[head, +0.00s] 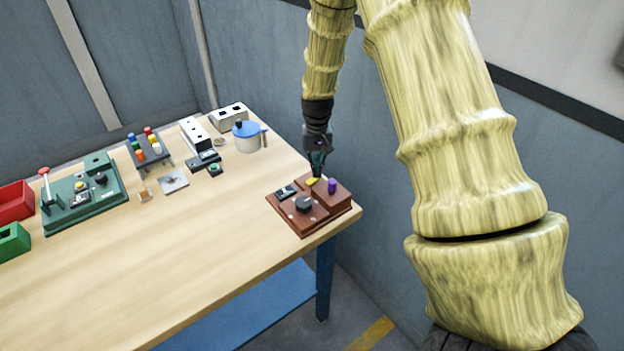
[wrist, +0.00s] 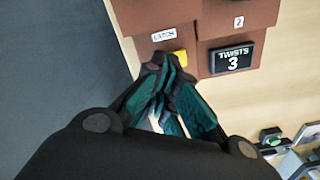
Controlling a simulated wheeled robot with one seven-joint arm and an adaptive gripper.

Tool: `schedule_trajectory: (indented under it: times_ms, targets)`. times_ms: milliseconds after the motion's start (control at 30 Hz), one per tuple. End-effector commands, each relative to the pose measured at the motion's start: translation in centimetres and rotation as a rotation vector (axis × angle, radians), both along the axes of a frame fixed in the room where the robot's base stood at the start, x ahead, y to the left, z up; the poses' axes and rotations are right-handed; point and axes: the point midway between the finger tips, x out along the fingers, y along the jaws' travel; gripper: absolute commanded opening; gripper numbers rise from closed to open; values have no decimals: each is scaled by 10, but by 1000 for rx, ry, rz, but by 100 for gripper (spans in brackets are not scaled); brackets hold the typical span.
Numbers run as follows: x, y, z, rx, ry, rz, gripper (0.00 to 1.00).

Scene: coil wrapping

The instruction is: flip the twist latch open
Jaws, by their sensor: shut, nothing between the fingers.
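The twist latch is a small yellow tab (head: 313,181) on the red-brown box (head: 322,215) near the table's right corner. In the wrist view the yellow latch (wrist: 181,57) lies just beyond my fingertips, below a label reading "LATCH". My gripper (head: 317,172) points down over the box, right at the latch. In the wrist view my gripper (wrist: 165,68) is shut with nothing between its fingers; its tips partly cover the latch. I cannot tell whether they touch it.
On the box are a purple knob (head: 332,186) and a dark round knob (head: 304,203). A white pot with a blue lid (head: 247,137) stands farther back. A green panel (head: 84,195) and several small items lie to the left. The front middle of the table is clear.

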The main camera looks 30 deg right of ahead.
Motion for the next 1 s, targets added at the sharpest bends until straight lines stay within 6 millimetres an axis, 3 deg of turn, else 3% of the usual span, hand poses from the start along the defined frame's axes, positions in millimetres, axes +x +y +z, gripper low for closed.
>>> schedule_trajectory:
  times_ms: [1000]
  targets:
    - [0,0,-12,0,0,0,0]
